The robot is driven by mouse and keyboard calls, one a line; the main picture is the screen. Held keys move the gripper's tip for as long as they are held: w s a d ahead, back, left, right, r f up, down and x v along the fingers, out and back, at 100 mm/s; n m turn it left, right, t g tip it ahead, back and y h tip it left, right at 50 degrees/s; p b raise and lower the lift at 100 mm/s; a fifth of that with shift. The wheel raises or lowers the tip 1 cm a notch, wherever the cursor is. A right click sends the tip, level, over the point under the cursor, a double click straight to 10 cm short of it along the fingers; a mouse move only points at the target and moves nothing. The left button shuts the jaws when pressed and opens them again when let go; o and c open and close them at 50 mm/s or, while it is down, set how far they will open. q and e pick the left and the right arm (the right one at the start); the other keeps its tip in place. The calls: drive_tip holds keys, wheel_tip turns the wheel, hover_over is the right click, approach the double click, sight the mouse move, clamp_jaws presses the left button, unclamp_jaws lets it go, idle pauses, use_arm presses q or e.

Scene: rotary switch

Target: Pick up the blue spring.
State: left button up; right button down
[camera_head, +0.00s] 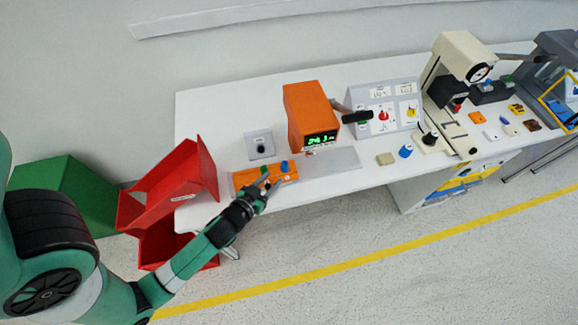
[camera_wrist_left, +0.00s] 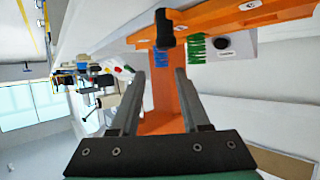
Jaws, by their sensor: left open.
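The blue spring (camera_head: 284,166) stands on the orange base (camera_head: 240,181) near the table's front left part. A green spring (camera_head: 264,171) stands beside it to the left. My left gripper (camera_head: 272,182) is open and empty, close in front of the orange base. In the left wrist view the blue spring (camera_wrist_left: 161,59) appears between the two fingertips (camera_wrist_left: 160,76) and beyond them. The fingers do not close on it, and the exact gap cannot be told. A green spring (camera_wrist_left: 196,49) is to its right there. My right gripper is not in view.
An orange device with a green display (camera_head: 308,115) stands just behind the base. A grey panel with a black knob (camera_head: 260,145) is at its back left. Red bins (camera_head: 170,185) are at the table's left end. Several knobs and instruments stand on the right.

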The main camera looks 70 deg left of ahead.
sight(283, 167)
use_arm(q)
drive_tip(key=x, duration=0.6)
drive_tip(key=b+x, duration=0.1)
drive_tip(key=x, duration=0.2)
drive_tip(key=shift+w+a+r, duration=0.15)
drive_tip(key=shift+a+r, duration=0.1)
clamp_jaws()
